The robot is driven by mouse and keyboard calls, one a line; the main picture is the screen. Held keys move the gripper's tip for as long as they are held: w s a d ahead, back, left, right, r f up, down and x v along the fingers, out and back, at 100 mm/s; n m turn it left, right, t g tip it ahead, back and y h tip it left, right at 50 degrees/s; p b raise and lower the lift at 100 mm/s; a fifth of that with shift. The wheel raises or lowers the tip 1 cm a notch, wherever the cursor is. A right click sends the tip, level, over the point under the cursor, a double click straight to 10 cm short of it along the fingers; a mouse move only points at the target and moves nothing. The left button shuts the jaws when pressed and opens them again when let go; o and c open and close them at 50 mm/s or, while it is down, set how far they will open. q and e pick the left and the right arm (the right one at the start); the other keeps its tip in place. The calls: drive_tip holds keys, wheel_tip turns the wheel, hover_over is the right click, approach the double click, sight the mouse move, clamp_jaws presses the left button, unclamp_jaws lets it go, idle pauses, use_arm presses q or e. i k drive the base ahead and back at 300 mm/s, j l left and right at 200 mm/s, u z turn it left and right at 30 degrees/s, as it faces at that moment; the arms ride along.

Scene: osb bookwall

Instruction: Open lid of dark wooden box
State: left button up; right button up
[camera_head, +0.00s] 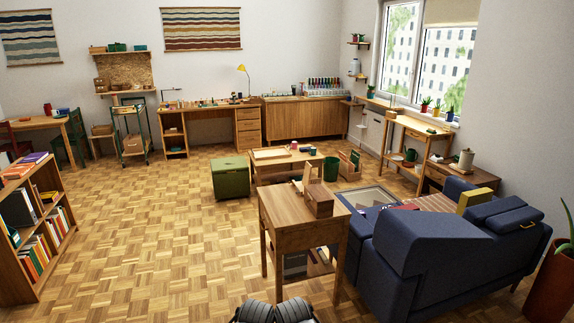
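A small brown wooden box (319,203) stands on the top of a wooden side table (282,208), near its back right part. It is the darkest box that I can make out there. Its top looks closed, but it is too small to be sure. A lighter upright wooden piece (308,173) shows just behind it; I cannot tell whether it touches the box. Neither of my grippers is in view. Only dark rounded parts of mine show at the bottom edge, well in front of the table.
A blue sofa (415,240) stands close to the table's right side. A green storage cube (230,180) and a low wooden table (262,174) are behind it. A bookshelf (22,262) is at the left. The parquet floor (150,250) left of the table is clear.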

sight(320, 200)
drive_tip(key=i+j+z, duration=0.1)
drive_tip(key=i+z, duration=0.25)
drive_tip(key=i, duration=1.35)
drive_tip(key=i+z, duration=0.3)
drive_tip(key=i, duration=0.35)
